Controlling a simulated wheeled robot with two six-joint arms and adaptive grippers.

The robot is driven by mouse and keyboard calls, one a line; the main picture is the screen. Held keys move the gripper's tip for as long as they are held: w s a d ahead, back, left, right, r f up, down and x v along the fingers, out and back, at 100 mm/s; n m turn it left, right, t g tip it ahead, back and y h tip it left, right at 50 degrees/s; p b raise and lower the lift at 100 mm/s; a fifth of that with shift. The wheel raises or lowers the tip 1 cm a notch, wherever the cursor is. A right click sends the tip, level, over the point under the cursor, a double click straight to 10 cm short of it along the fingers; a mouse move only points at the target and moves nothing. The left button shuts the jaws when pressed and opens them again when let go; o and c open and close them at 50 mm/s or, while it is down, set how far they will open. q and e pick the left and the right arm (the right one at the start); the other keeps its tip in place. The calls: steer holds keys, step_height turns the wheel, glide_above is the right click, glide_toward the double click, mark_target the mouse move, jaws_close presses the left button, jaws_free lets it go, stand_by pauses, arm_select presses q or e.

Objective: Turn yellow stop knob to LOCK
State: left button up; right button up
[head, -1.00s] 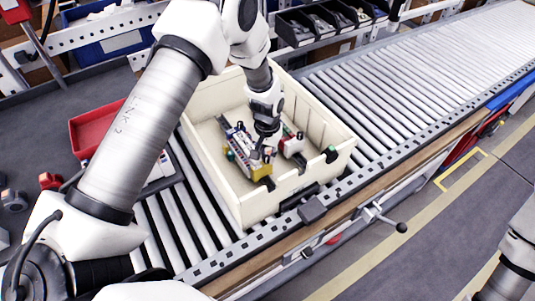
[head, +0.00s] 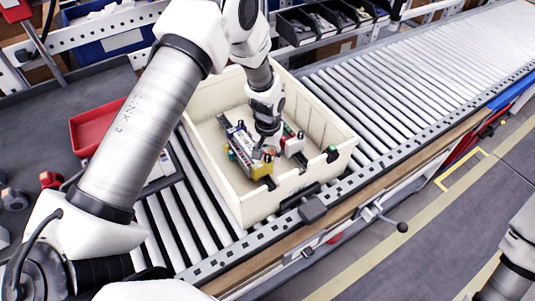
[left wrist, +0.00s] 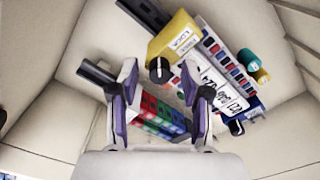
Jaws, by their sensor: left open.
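The yellow block (left wrist: 178,38) with printed labels shows in the left wrist view at upper middle. A round black knob (left wrist: 159,70) with a pale mark sits on its near face. I cannot tell which label the mark points to. The yellow block (head: 262,170) also shows in the head view, low in the cream bin, partly hidden by my left gripper. My left gripper (left wrist: 163,92) is open, its two fingers spread below the knob in the picture. The knob does not appear held. My right gripper is out of view; only part of that arm shows.
The cream bin (head: 335,150) has high walls around my left gripper and stands on the roller conveyor (head: 400,90). A block with red, green and blue squares (left wrist: 160,118) lies behind the fingers. A white strip with coloured keys (left wrist: 215,80) adjoins the yellow block.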

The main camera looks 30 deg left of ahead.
mark_target(267, 156)
arm_select(q)
step_height(267, 156, up, 12)
stand_by(0.3)
steer(key=shift+f, duration=0.1)
